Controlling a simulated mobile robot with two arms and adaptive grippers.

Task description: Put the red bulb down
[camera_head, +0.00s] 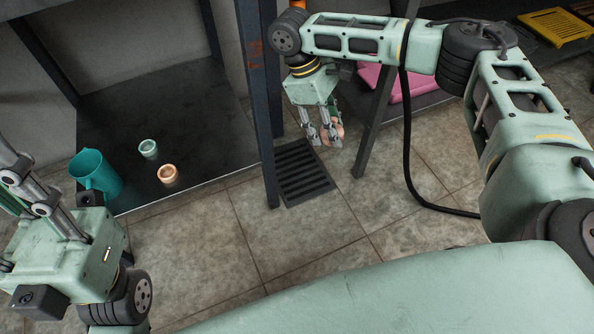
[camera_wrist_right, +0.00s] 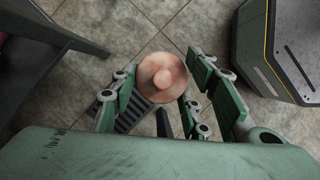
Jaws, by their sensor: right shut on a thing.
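My right gripper (camera_head: 325,136) hangs below its arm at the upper middle of the head view. It is shut on the red bulb (camera_wrist_right: 162,78), a rounded reddish-pink thing with a paler knob in the middle. In the right wrist view the bulb sits between the fingers, above the floor. In the head view only a small pinkish part of the bulb (camera_head: 339,130) shows; the fingers hide the rest. My left gripper (camera_head: 16,172) is at the left edge with its fingers partly out of the picture, so its opening cannot be told.
A dark shelf (camera_head: 190,110) at the left bears a teal jug (camera_head: 97,175), a mint cup (camera_head: 148,149) and an orange cup (camera_head: 168,174). A dark floor grate (camera_head: 303,178) lies below the right gripper, between dark posts. A pink thing (camera_head: 412,80) lies behind. Tiled floor is clear in front.

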